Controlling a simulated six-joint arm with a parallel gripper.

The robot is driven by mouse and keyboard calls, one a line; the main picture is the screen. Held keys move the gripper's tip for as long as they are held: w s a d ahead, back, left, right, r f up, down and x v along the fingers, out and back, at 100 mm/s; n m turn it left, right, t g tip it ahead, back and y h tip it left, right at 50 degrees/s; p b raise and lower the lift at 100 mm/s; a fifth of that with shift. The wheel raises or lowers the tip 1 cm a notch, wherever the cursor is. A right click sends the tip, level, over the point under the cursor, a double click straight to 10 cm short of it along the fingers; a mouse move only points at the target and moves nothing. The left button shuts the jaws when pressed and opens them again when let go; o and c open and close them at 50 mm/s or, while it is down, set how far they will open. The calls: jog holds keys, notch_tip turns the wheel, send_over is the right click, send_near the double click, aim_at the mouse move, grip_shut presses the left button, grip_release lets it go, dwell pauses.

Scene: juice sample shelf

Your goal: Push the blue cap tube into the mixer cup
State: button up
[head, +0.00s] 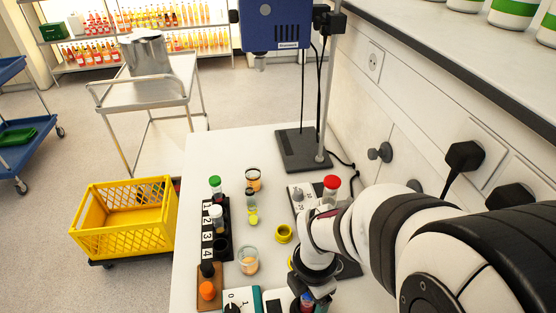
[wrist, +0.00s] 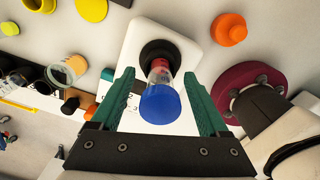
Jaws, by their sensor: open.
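The blue cap tube (wrist: 160,104) stands in the wrist view with its blue cap toward the camera and reddish contents below. Its lower end is at the round black mixer cup (wrist: 158,52) on a white mixer body (wrist: 135,48). How deep it sits in the cup cannot be told. My gripper (wrist: 162,90) is open, with one green finger on each side of the tube and gaps between them. In the head view my gripper (head: 308,292) is low at the bottom edge, and the mixer is mostly hidden there.
A numbered black rack (head: 225,243) with tubes, a glass (head: 248,261) and a yellow ring (head: 284,233) stand left of my arm. A red-capped tube (head: 331,184) stands behind it. In the wrist view an orange cap (wrist: 229,29) and a maroon round base (wrist: 250,88) lie close right.

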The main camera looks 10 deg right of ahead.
notch_tip(320, 180, up, 16)
jog(key=f, duration=0.1)
jog(key=s+a+f+m+y, duration=0.1)
jog(key=s+m, duration=0.4)
jog(key=m, duration=0.8)
jog(key=s+a+f+m, duration=0.3)
jog(key=s+m, duration=0.3)
jog(key=m, duration=0.8)
jog(key=shift+a+f+y, duration=0.2)
jog(key=shift+f+y, duration=0.2)
jog(key=shift+f, duration=0.1)
